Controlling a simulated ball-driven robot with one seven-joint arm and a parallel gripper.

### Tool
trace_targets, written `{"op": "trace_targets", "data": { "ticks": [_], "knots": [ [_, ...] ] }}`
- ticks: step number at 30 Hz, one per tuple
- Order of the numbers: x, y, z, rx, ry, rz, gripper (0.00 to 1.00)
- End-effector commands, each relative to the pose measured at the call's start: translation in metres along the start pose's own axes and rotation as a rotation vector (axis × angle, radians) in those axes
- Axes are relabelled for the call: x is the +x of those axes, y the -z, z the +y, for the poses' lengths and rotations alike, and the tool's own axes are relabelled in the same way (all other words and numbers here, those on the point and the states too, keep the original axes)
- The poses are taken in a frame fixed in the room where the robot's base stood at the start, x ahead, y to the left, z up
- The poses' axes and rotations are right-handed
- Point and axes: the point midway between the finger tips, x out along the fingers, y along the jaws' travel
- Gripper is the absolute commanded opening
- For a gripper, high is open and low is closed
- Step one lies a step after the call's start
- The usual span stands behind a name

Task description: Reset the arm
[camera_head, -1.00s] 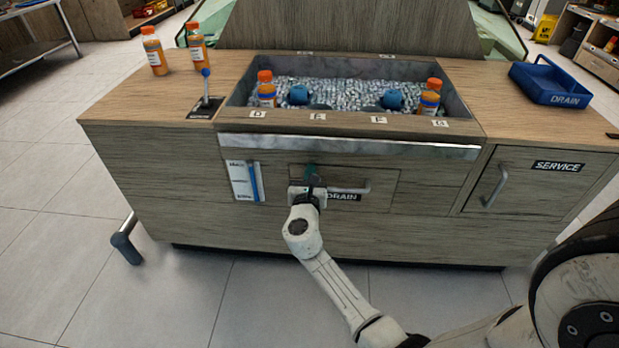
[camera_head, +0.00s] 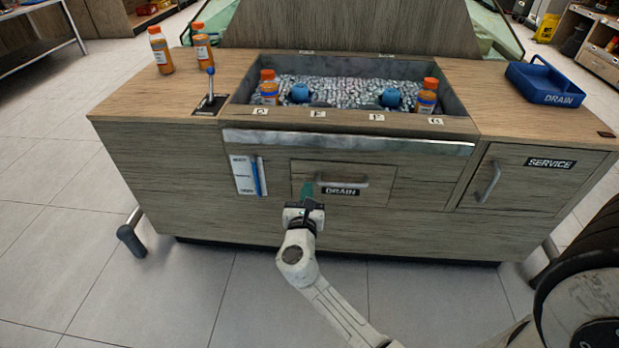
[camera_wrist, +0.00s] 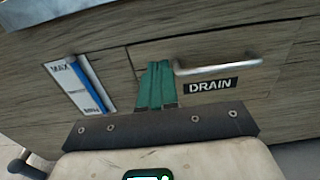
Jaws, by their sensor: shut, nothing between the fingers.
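My gripper (camera_head: 307,190) is in front of the wooden cabinet (camera_head: 200,170), just left of the handle on the DRAIN drawer (camera_head: 375,194). Its green fingers are together and empty; they show in the wrist view (camera_wrist: 156,85), to the left of the drawer handle (camera_wrist: 218,66). The drawer looks closed. My white arm comes up from the lower right and bends at the elbow below the drawer.
An ice bin (camera_head: 345,92) on top holds orange bottles and blue round things. A blue tray (camera_head: 545,82) is at the right, a lever (camera_head: 210,95) and two bottles at the left. A level gauge (camera_head: 249,176) is left of the drawer. The floor (camera_head: 120,270) in front is clear.

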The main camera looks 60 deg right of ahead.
Motion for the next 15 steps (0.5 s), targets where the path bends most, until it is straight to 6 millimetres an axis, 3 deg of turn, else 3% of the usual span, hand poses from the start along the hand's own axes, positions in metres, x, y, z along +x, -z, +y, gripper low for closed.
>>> {"op": "trace_targets", "data": {
  "ticks": [6,15],
  "knots": [
    [-0.034,-0.001,0.000,0.000,-0.001,0.000,0.00],
    [-0.047,-0.001,0.000,0.001,0.001,-0.001,0.00]
  ]
}}
